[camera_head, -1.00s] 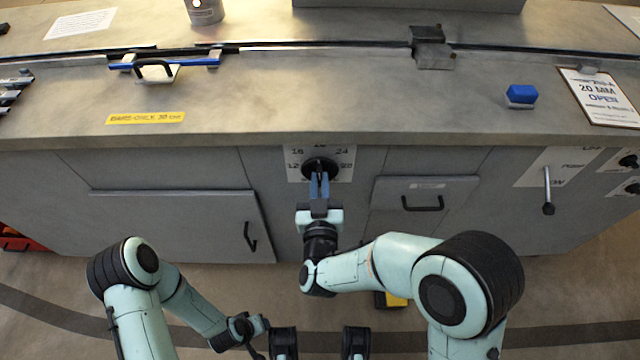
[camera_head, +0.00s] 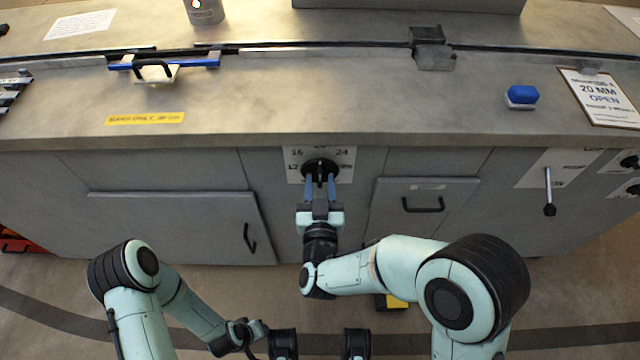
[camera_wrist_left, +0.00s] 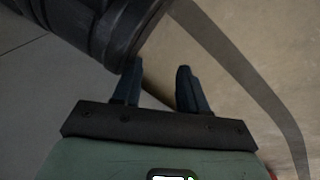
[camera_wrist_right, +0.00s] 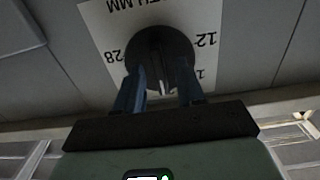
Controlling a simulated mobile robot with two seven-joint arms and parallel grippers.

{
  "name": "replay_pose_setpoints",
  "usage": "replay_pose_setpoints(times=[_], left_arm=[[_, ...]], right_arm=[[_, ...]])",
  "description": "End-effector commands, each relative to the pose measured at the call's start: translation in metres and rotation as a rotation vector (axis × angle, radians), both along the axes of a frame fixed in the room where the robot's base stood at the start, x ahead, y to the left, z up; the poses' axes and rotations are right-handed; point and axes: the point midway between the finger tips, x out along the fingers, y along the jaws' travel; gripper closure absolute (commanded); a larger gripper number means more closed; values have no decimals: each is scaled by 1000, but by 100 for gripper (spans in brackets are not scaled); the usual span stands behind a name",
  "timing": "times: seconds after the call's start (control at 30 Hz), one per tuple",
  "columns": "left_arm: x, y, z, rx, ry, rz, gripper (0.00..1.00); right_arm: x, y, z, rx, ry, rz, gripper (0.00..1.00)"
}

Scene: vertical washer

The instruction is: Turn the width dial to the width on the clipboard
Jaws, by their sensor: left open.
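The black width dial (camera_head: 320,169) sits on a white numbered plate (camera_head: 346,153) on the cabinet front. It also shows upside down in the right wrist view (camera_wrist_right: 160,52), with 28 and 12 readable beside it. My right gripper (camera_head: 320,184) is open in front of the dial, its two blue fingers apart on either side of the dial's grip bar. The dial's exact setting is hard to read. The clipboard (camera_head: 601,97) lies on the counter at the right and reads 20 MM, OPEN. My left gripper (camera_wrist_left: 155,80) is open and empty, low over the floor.
A lever (camera_head: 548,192) sticks out of the front panel to the right. A cabinet door handle (camera_head: 423,204) is just right of the dial. The counter's front edge overhangs above the dial.

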Motion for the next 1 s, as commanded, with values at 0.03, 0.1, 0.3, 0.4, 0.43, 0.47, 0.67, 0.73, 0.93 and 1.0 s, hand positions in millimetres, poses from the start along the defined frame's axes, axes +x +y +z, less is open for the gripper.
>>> replay_pose_setpoints(times=[0.03,0.1,0.3,0.4,0.43,0.47,0.67,0.73,0.93,1.0], left_arm=[[0,0,0,0,0,0,57],[0,0,0,0,-1,0,57],[6,-1,7,1,-21,0,57],[12,-2,13,3,-41,-2,57],[14,-2,15,2,-47,-3,57],[16,-2,17,2,-54,-3,57],[27,-4,27,4,-92,-4,57],[19,-9,39,-7,-75,-13,57],[-15,-28,62,-55,15,-49,57],[-23,-32,67,-65,35,-58,57]], right_arm=[[0,0,0,0,0,0,62],[0,0,0,0,0,0,62],[-20,1,1,0,1,3,62],[-41,1,1,-2,3,4,62],[-49,1,1,-2,3,5,62],[-56,1,1,-2,2,5,62],[-107,1,0,-3,3,7,62],[-114,0,3,-7,4,0,62],[-126,1,3,-4,3,-1,62],[-129,0,3,-3,1,-1,62]])
